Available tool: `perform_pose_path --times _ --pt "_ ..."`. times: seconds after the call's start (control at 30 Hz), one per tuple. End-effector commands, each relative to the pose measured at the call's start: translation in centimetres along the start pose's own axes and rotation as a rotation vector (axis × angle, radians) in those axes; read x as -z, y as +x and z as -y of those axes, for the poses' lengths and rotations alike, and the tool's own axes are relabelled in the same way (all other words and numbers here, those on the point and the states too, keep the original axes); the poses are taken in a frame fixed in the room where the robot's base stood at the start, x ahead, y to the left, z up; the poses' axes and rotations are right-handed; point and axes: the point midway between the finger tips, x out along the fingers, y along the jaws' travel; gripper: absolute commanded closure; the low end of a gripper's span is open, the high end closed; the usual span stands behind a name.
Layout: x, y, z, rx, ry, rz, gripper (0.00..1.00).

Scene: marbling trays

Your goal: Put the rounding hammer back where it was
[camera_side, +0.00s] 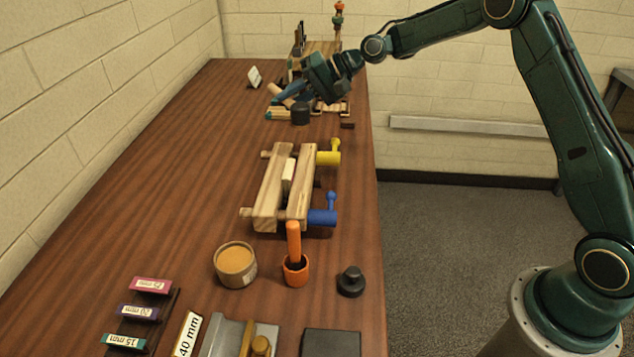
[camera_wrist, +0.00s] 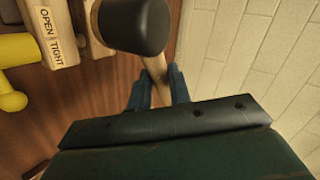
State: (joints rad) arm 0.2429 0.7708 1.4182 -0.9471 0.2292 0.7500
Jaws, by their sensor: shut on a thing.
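The rounding hammer has a dark, rounded head (camera_wrist: 135,25) and a pale wooden handle (camera_wrist: 155,68). In the wrist view my gripper (camera_wrist: 160,86) is shut on the handle, its blue fingers on either side, with the head beyond the fingertips. In the side view my gripper (camera_side: 287,95) is at the far end of the bench, and the hammer's dark head (camera_side: 301,114) shows just below it. I cannot tell whether the head touches the bench or a rest there.
A wooden clamp (camera_side: 268,192) with yellow (camera_side: 329,158) and blue (camera_side: 322,217) handles stands mid-bench. Nearer are a round tub (camera_side: 236,266), an orange cup (camera_side: 295,272) and a black knob (camera_side: 351,282). A small white card (camera_side: 254,77) stands at the back.

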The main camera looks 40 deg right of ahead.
Motion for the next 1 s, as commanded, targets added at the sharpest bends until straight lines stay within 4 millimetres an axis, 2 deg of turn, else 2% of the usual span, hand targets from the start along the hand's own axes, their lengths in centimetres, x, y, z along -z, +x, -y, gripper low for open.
perform_pose_path --times 0.03,0.3,0.5,0.6,0.8,1.0 --pt "1.1 -1.3 -0.3 -0.007 0.023 -0.043 1.00" --pt "6.3 -8.3 -3.3 -0.064 0.167 -0.276 1.00" --pt "8.9 -13.1 -5.3 -0.094 0.253 -0.421 1.00" --pt "9.6 -14.8 -6.0 -0.104 0.279 -0.469 1.00" --pt "10.2 -16.3 -6.7 -0.112 0.305 -0.513 1.00" --pt "10.2 -16.2 -6.8 -0.113 0.307 -0.515 1.00"
